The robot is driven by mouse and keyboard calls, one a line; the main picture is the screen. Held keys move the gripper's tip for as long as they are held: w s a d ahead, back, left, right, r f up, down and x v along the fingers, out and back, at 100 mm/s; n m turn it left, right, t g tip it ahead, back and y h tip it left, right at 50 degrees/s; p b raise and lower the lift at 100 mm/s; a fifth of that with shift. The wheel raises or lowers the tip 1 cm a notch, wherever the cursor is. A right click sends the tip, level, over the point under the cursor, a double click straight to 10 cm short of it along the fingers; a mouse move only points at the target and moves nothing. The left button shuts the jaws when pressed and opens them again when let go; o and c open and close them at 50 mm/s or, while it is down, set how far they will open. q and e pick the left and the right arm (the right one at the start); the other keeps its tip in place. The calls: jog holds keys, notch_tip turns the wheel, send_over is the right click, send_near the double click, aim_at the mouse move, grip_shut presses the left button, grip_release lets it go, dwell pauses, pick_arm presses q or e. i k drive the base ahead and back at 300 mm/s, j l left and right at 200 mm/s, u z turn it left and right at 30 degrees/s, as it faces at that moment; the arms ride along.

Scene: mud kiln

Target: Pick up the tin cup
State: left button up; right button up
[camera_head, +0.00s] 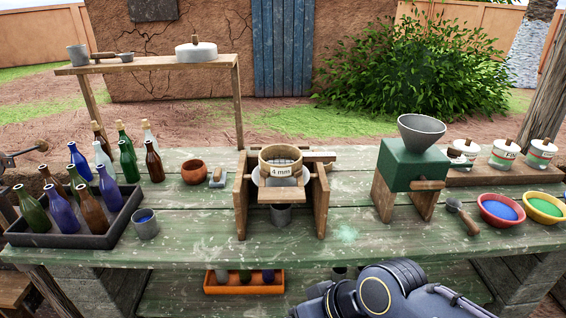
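A small grey metal cup (145,224) with blue contents stands upright on the green table, just right of the bottle tray. A second grey metal cup (281,214) stands under the wooden sieve stand, and its upper part is partly hidden by the stand. A third grey cup (78,55) stands on the raised wooden shelf at the back left. I cannot tell which of these is the tin cup. Part of one of my arms shows at the bottom right, but its fingertips do not show. Neither gripper is in view, and no cup is held.
A black tray of bottles (68,238) fills the table's left end. The sieve stand (319,205), a green grinder (405,168), a scoop (464,217) and powder bowls (500,222) stand to the right. The front table strip between the blue-filled cup and sieve stand is clear.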

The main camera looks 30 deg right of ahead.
aim_at(146, 224)
jog(key=i+j, duration=0.25)
jog(key=i, duration=0.25)
jog(key=i+j+u, duration=0.1)
jog(key=i+j, duration=0.15)
jog(key=i, duration=0.25)
